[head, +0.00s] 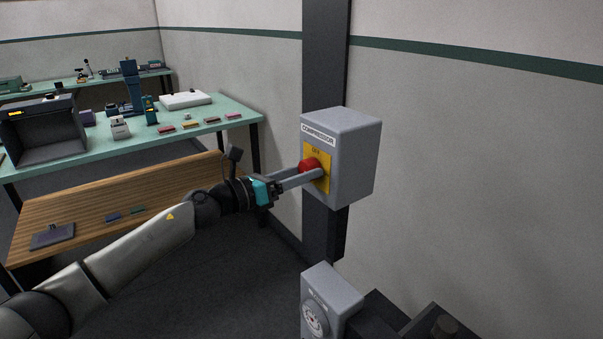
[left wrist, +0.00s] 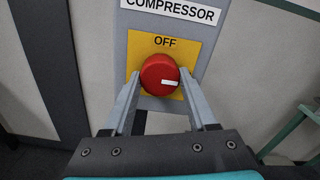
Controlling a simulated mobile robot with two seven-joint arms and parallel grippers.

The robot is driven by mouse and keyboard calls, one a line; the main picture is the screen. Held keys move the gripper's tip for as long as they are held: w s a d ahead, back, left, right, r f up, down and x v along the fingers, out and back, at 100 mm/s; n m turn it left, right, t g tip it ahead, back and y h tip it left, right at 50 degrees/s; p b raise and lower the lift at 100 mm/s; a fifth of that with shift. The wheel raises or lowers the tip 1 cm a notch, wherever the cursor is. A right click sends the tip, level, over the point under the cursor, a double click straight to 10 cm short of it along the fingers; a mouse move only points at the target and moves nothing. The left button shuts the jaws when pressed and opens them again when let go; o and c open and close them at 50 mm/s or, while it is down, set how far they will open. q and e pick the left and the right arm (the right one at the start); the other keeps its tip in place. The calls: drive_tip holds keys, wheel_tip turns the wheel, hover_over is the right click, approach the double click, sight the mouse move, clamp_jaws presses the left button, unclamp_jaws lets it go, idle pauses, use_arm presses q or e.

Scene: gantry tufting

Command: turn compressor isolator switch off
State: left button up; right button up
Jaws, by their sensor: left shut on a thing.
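The compressor isolator is a grey box (head: 352,165) on a dark post, labelled COMPRESSOR. Its front has a yellow plate (head: 319,153) with OFF printed at the top. The red round knob (head: 307,165) sits on this plate. In the left wrist view the knob (left wrist: 160,74) has a white mark pointing right, roughly level, while OFF stands above it. My left gripper (head: 314,172) is shut on the knob, one finger at each side; the fingers (left wrist: 160,82) also show in the left wrist view. My right gripper is not in view.
A smaller grey box with a round dial (head: 330,302) stands below the isolator. The dark post (head: 325,60) runs up the wall behind it. At left are a wooden bench (head: 85,205) and a green table (head: 235,112) with several devices.

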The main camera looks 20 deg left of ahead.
use_arm(q)
drive_tip(key=shift+c, duration=0.6)
drive_tip(key=shift+r+n+p, duration=0.1)
drive_tip(key=shift+n+p, duration=0.85)
drive_tip(key=shift+n, duration=0.25)
drive_tip(key=n+p, duration=0.4)
drive_tip(key=n, duration=0.2)
drive_tip(key=n+p, duration=0.3)
drive_tip(key=n, duration=0.2)
drive_tip(key=shift+r+n+p, duration=0.1)
drive_tip(key=shift+n+p, duration=0.25)
drive_tip(key=shift+n, duration=0.05)
drive_tip(key=shift+n+p, duration=0.95)
drive_tip(key=shift+n, duration=0.85)
